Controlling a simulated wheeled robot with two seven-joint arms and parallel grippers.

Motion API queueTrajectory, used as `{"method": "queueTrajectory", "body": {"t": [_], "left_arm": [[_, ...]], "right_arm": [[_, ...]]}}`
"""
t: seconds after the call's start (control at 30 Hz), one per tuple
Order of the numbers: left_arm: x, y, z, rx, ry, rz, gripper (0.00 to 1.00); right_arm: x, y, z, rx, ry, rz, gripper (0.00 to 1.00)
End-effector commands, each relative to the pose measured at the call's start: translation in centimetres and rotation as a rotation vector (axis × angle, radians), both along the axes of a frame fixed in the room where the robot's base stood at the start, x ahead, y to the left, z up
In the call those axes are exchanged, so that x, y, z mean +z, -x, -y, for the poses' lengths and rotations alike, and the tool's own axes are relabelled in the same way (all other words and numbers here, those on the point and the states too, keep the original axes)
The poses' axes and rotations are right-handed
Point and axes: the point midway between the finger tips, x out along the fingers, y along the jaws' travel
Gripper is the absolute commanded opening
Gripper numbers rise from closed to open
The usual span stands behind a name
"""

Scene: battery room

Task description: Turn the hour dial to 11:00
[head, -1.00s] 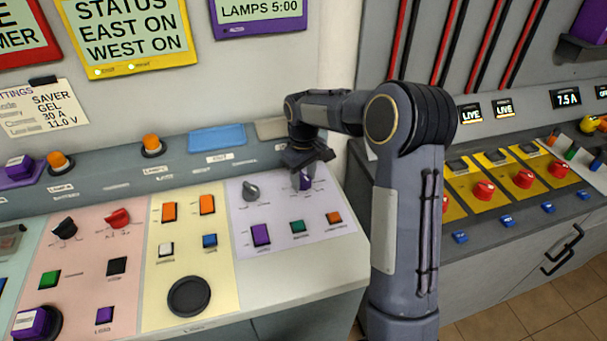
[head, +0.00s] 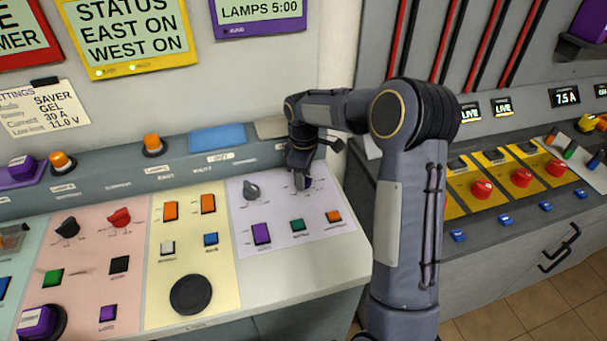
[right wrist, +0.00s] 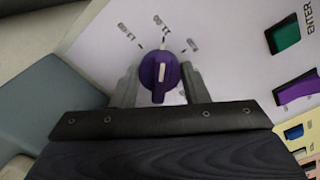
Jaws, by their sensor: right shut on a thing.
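A purple dial (right wrist: 160,76) with a white pointer line sits on the pale lilac panel (right wrist: 105,50) in the right wrist view. In the head view my right gripper (head: 303,178) covers most of the dial. A purple-framed display (head: 260,10) above reads LAMPS 5:00. My left gripper is not in view.
A dark grey knob (head: 251,190) stands left of the gripper on the same panel. Purple (head: 261,234), green (head: 298,225) and orange (head: 334,216) buttons lie in front. A console with red knobs (head: 482,189) stands to the right.

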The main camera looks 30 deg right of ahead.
Motion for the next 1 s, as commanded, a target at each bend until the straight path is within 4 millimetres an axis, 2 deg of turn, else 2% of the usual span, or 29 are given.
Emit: {"method": "queueTrajectory", "body": {"t": [0.27,0.3,0.47,0.77,0.87,1.0], "left_arm": [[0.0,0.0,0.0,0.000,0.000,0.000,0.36],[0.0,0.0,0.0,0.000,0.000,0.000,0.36],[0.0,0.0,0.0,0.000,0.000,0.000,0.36],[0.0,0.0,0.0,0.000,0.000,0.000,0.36],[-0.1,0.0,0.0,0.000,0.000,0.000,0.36],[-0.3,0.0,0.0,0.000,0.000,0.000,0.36]], "right_arm": [[0.1,0.0,0.0,0.000,0.000,0.001,0.18],[0.1,0.0,0.0,0.000,0.000,0.001,0.42],[0.0,0.0,0.0,0.000,0.000,0.001,0.63],[0.2,0.0,0.0,-0.001,0.000,0.001,0.63],[1.1,-0.1,0.0,-0.001,0.000,0.006,0.63],[3.5,-0.1,0.0,-0.001,0.000,0.007,0.63]]}}
